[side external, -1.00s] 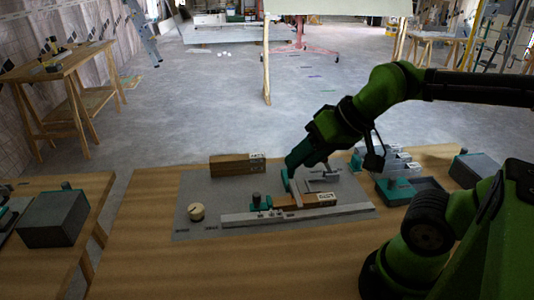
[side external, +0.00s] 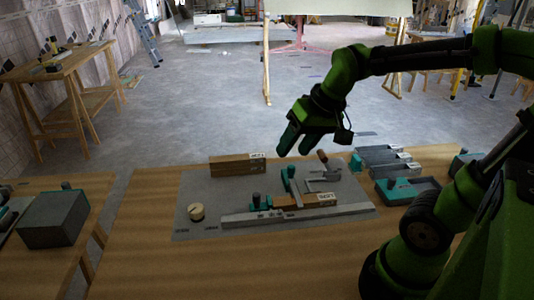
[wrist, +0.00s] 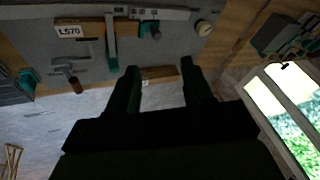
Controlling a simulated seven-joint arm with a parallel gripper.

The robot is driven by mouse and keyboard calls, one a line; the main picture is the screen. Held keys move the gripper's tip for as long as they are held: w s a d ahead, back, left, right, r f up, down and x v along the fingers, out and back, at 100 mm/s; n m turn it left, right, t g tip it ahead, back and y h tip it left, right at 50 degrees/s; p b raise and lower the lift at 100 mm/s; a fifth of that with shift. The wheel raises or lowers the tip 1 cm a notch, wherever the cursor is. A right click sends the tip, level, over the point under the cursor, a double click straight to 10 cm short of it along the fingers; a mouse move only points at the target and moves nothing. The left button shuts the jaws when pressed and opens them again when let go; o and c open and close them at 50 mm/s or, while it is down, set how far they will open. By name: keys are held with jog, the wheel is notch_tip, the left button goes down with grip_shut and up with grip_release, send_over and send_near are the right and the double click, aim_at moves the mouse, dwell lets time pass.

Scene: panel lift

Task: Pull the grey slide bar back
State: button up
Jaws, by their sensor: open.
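A long light-grey bar (side external: 340,211) lies along the near edge of the grey panel (side external: 192,228); it also crosses the top of the wrist view (wrist: 172,14). A teal block with a dark knob (side external: 257,201) sits by its left half. A shorter grey bar with a teal end (side external: 292,188) stands across the panel behind it; this shows in the wrist view too (wrist: 111,45). I cannot tell for sure which is the slide bar. My gripper (side external: 290,146) is above the panel's far side, open and empty, apart from both bars. Its spread fingers show in the wrist view (wrist: 159,66).
A wooden block (side external: 236,165) lies at the panel's back left, and another, labelled block (side external: 300,201) lies behind the long bar. A round cream knob (side external: 196,211) stands at front left. A brown-handled metal piece (side external: 323,160) and teal-and-grey trays (side external: 407,191) are to the right.

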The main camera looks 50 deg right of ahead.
aim_at(291, 166)
jog(key=shift+w+d+f+n+g+h, duration=0.35)
jog(key=shift+w+d+n+g, duration=0.7)
jog(key=shift+w+d, duration=1.8)
jog(key=shift+w+d+f+n+g+h, duration=0.15)
jog(key=shift+w+d+f+n+g, duration=0.3)
jog(key=shift+w+d+g, duration=2.3)
jog(key=f, duration=0.5)
jog(key=s+d+f+t, duration=0.1)
jog(key=f, duration=0.5)
jog(key=s+d+f+t, duration=0.1)
jog(key=f, duration=0.4)
jog(key=shift+s+d+f, duration=0.1)
jog(key=shift+f, duration=0.1)
jog(key=shift+c, duration=0.5)
grip_shut()
